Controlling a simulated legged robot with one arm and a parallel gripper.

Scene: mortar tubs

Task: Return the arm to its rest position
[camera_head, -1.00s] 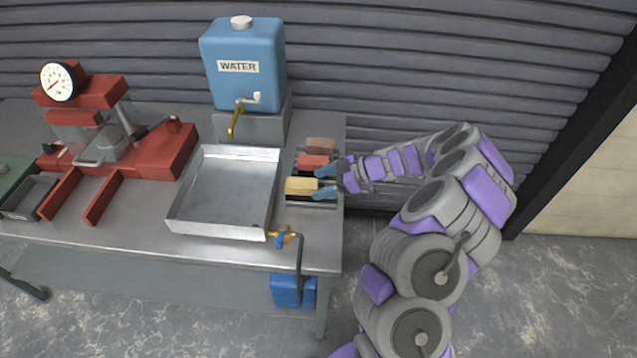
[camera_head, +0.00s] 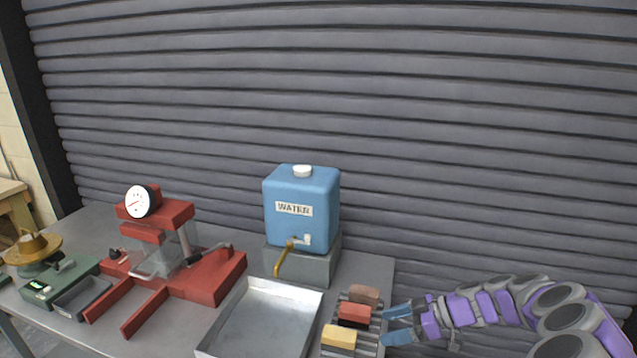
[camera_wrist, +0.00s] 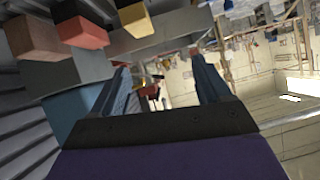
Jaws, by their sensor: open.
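My gripper (camera_head: 398,325) is at the right end of the table, beside a small rack (camera_head: 362,340) of blocks. Its two blue fingers are apart with nothing between them. The rack holds a yellow block (camera_head: 339,336), a red block (camera_head: 354,314) and a brown block (camera_head: 364,294). My arm reaches in from the lower right, bent and partly cut off by the frame edge. In the wrist view the open fingers (camera_wrist: 162,75) frame an empty gap, and the red block (camera_wrist: 80,25) is at the upper left.
A metal tray (camera_head: 318,297) lies left of the rack. Behind it a blue water tank (camera_head: 302,212) stands on a grey block (camera_head: 322,266). A red press (camera_head: 215,277) with a gauge is further left. A ribbed shutter (camera_head: 450,150) closes off the back.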

